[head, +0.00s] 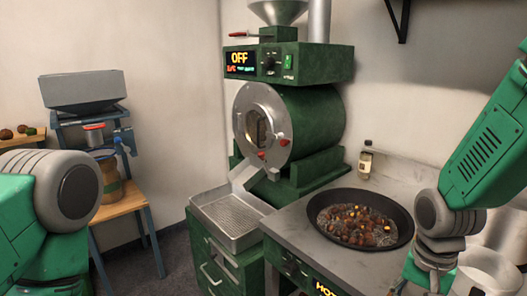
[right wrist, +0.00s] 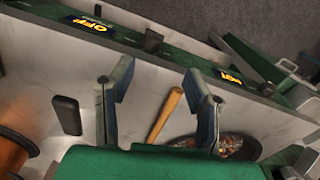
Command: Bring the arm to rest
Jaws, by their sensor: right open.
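My right arm comes in from the right in the head view, with its grey wrist joint (head: 440,215) beside the pan on the counter. In the right wrist view my right gripper (right wrist: 158,72) has its two fingers wide apart, with nothing held between them. A wooden handle (right wrist: 165,115) shows beyond the fingers, in the gap between them, over the pale counter. My left arm (head: 50,195) shows at the left edge of the head view as a green link and grey joint. My left gripper is outside both views.
A black pan (head: 327,240) of chestnuts sits on the counter (head: 285,228), close to my right arm. The green roaster (head: 312,115) reads OFF, with a metal tray (head: 232,216) below its drum. A bottle (head: 366,160) stands at the wall. A wooden stool (head: 120,203) is at left.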

